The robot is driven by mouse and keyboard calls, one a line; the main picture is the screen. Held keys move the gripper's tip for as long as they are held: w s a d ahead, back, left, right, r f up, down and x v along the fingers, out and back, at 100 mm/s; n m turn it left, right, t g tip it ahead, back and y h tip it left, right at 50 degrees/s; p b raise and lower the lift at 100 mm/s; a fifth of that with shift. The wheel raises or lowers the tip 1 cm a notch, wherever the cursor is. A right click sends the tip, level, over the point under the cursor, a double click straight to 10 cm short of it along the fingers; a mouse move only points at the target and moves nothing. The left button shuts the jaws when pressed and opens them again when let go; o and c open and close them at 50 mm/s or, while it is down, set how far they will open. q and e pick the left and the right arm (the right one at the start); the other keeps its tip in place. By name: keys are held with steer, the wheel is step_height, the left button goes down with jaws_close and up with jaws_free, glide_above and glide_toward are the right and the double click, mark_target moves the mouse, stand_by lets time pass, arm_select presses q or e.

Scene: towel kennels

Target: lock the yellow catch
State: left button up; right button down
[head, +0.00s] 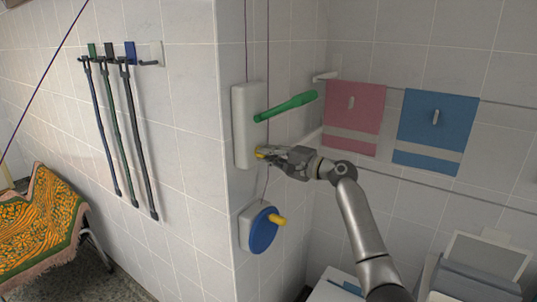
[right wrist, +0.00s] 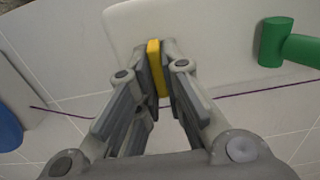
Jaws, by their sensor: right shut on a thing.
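The yellow catch (head: 261,152) sticks out from the lower part of a white wall-mounted housing (head: 241,128). In the right wrist view the catch (right wrist: 154,62) is an upright yellow bar against the white housing. My right gripper (head: 264,153) is shut on the catch, with one finger on each side of it; the fingertips also show in the right wrist view (right wrist: 155,75). The fingers hide part of the catch. A green lever (head: 288,106) projects from the same housing, just above the catch. My left gripper is not in view.
A blue disc (head: 262,231) with a yellow handle (head: 277,220) is on the wall below. Pink (head: 354,108) and blue (head: 436,118) panels are on the right wall. Several straps (head: 133,145) hang at left. A patterned towel (head: 38,225) lies at lower left.

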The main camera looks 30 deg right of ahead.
steer(key=c, duration=1.6)
jaws_free()
steer(key=shift+o, duration=0.2)
steer(key=v, duration=1.2)
steer(key=shift+f, duration=0.15)
